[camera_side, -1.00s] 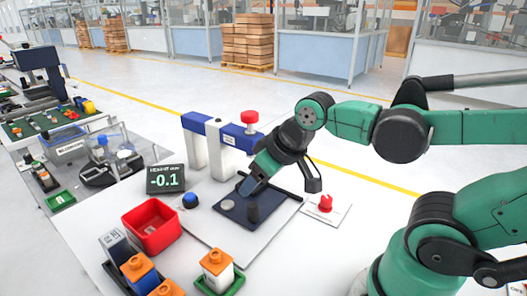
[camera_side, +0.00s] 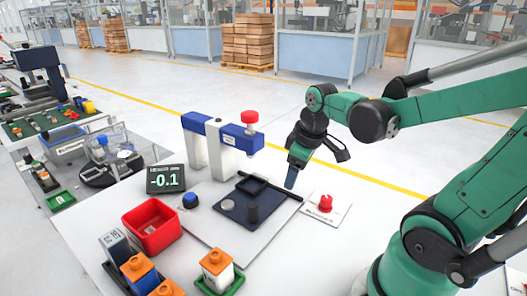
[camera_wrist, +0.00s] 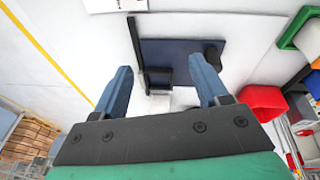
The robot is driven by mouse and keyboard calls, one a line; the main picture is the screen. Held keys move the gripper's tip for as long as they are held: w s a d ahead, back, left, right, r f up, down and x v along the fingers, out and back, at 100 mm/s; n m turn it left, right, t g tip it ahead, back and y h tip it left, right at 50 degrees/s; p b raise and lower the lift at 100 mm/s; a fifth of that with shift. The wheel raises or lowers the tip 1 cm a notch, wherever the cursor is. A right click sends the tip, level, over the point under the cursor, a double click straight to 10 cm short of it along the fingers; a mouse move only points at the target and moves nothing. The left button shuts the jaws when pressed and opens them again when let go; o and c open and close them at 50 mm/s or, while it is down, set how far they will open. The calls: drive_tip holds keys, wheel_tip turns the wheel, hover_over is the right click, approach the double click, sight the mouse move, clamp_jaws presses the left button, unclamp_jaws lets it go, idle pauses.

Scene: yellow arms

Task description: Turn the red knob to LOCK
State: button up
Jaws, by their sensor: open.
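A small red knob (camera_side: 325,203) stands on a white plate (camera_side: 337,213) with small, unreadable lettering, at the right of the work board. A second, larger red knob (camera_side: 250,117) sits on top of the blue gantry arm (camera_side: 230,134). My gripper (camera_side: 291,180) hangs above the board's right edge, left of and higher than the small red knob, apart from it. In the wrist view my gripper (camera_wrist: 160,72) is open, with two blue fingers spread and nothing between them. No red knob can be made out with certainty there.
A height display (camera_side: 165,179) reads -0.1. A red bin (camera_side: 151,226) and several orange-topped blocks stand at the front left.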

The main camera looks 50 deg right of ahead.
sight(327, 198)
drive_tip(key=s+d+f+g, duration=0.1)
drive_tip(key=d, duration=0.1)
drive_tip(key=s+d+f+g, duration=0.1)
drive_tip(key=s+d, duration=0.1)
drive_tip(key=s+d+f+n+g+y, duration=0.1)
drive_tip(key=d, duration=0.2)
drive_tip(key=shift+s+f, duration=0.1)
drive_tip(key=shift+s, duration=0.2)
drive_tip(key=shift+d+f, duration=0.15)
drive_tip(key=shift+f, duration=2.65)
clamp_jaws()
